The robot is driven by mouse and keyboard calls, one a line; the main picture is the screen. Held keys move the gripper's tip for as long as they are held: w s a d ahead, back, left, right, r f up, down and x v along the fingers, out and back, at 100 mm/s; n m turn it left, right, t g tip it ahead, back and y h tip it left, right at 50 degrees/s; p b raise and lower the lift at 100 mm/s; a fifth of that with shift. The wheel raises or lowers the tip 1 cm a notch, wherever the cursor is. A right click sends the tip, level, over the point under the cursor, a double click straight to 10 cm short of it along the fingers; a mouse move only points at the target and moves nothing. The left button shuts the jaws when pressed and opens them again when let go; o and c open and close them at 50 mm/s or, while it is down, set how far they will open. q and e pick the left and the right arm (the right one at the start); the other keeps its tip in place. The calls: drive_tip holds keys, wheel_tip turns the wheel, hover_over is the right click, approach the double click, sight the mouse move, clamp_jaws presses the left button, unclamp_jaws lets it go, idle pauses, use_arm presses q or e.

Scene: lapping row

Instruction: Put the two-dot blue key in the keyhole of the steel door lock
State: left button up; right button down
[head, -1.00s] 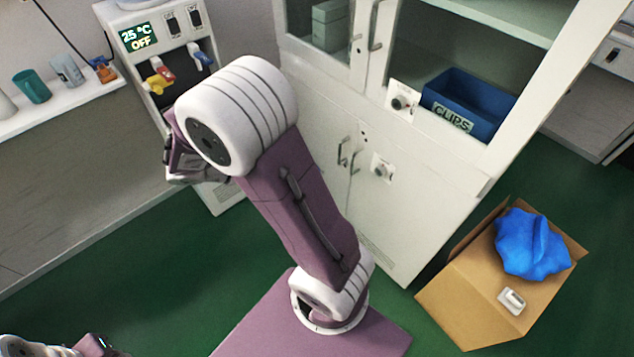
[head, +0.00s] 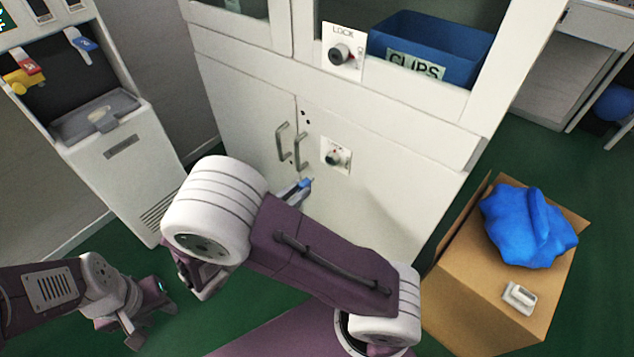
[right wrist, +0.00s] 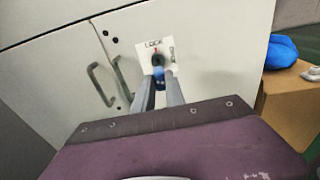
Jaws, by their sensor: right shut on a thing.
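The lower lock plate (head: 336,156) is on the solid lower door of the cabinet, right of two handles. It also shows in the right wrist view (right wrist: 168,48), straight beyond my fingers. My right gripper (head: 298,190) is shut on a blue key (head: 305,183), which shows between the fingertips in the right wrist view (right wrist: 159,73). The key is below and left of the lock in the head view and looks apart from it. Its dots cannot be made out. My left gripper (head: 150,312) is low at the left, away from the cabinet; its jaws are unclear.
A second lock plate (head: 342,50) is on the upper door frame, beside a blue CLIPS bin (head: 430,45). A cardboard box (head: 480,290) with a blue bag (head: 528,225) stands right of the cabinet. A water dispenser (head: 135,165) stands at the left.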

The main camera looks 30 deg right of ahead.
sight(310, 179)
use_arm(q)
drive_tip(key=shift+f, duration=0.2)
use_arm(e)
drive_tip(key=shift+a+f, duration=0.2)
drive_tip(key=shift+f, duration=0.05)
drive_tip(key=shift+r+p, duration=0.15)
drive_tip(key=shift+p, duration=0.35)
drive_tip(key=shift+p+x, duration=0.75)
drive_tip(key=shift+x, duration=1.25)
use_arm(q)
drive_tip(key=shift+r, duration=1.2)
use_arm(e)
drive_tip(key=shift+x, duration=0.9)
use_arm(q)
drive_tip(key=shift+r, duration=0.1)
drive_tip(key=shift+r+p, duration=0.25)
drive_tip(key=shift+p, duration=0.25)
